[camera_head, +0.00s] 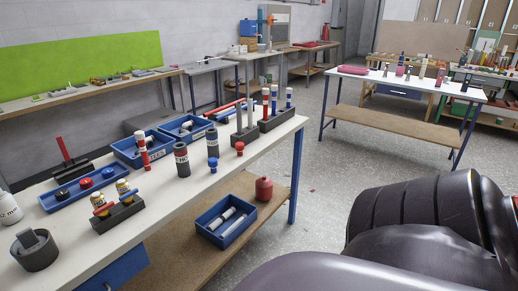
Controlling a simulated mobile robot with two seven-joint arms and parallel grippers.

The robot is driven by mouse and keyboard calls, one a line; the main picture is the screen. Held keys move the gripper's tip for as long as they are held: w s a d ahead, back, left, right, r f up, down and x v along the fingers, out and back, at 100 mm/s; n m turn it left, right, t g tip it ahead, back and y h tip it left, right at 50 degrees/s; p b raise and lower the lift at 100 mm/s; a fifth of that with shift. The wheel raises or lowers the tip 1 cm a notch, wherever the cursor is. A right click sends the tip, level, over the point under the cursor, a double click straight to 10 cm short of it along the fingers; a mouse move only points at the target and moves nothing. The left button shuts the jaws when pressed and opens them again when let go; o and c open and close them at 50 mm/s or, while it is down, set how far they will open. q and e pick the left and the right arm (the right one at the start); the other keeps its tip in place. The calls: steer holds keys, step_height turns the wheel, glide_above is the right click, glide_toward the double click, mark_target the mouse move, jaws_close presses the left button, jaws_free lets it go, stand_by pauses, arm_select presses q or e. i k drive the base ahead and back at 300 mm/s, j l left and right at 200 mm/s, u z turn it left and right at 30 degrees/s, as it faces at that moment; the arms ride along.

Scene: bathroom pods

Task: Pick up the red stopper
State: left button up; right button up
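A small red stopper (239,148) with a rounded top stands on the white table (258,157), near its front edge. A similar blue stopper (213,164) stands to its left. Another round red piece (86,183) sits in a long blue tray (84,192) at the left, between blue round pieces. Neither of my grippers shows; dark parts of my arm fill the lower right, apart from the table.
Dark cylinders (182,160), blue bins (142,149) and a black rack (278,119) with red- and blue-topped tubes crowd the table around the stopper. A lower shelf holds a blue bin (226,222) and red jar (264,189). The floor (310,180) between the tables is clear.

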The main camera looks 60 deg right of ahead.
mark_target(240, 147)
steer(key=i+l+z, duration=0.1)
steer(key=l+z, duration=0.2)
steer(key=z, duration=0.2)
steer(key=i+l+z, duration=0.1)
steer(key=l+z, duration=0.2)
steer(key=z, duration=0.2)
steer(key=i+l+z, duration=0.3)
steer(key=i+l, duration=0.7)
